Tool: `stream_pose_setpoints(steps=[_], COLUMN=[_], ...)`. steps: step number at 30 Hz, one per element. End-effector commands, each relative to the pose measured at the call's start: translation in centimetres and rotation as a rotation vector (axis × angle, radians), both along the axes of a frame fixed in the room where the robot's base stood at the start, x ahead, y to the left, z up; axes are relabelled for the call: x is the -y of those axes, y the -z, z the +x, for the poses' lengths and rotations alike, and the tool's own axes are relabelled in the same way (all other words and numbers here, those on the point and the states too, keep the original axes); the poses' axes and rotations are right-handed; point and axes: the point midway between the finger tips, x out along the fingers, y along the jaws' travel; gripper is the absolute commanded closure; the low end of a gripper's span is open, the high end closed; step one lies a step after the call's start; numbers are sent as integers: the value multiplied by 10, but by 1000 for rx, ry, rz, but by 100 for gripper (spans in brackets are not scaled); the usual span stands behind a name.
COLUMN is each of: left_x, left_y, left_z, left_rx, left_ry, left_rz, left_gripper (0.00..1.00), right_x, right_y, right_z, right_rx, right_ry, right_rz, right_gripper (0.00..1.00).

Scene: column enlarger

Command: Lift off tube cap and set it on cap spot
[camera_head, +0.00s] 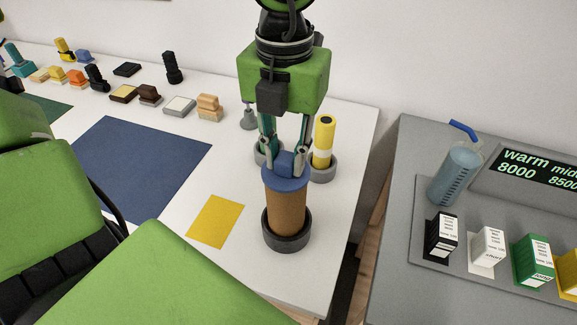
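A blue tube cap (285,181) with a raised knob sits on top of a brown upright tube (286,213). The tube stands in a dark round holder (286,243) near the table's right side. The cap looks level and seated on the tube. A flat yellow square (215,221), which may be the cap spot, lies empty on the table left of the tube. My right gripper is not in view.
A yellow-and-white tube (323,140) in a grey holder stands just behind the gripper. A blue mat (137,166) lies to the left. Several small blocks line the table's back. A grey bench (395,220) with a blue beaker (455,172) and boxes is at right, across a gap.

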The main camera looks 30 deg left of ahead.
Motion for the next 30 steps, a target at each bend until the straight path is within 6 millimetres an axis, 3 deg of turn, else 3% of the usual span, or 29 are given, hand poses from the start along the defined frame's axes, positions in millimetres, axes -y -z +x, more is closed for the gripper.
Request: stream_pose_setpoints(steps=[30], left_x=[0], left_y=[-9], left_z=[0], left_rx=[1], left_ry=[0], left_rz=[0], left_gripper=[100], right_x=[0], right_y=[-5], right_z=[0], right_rx=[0], right_ry=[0], right_rz=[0], right_gripper=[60])
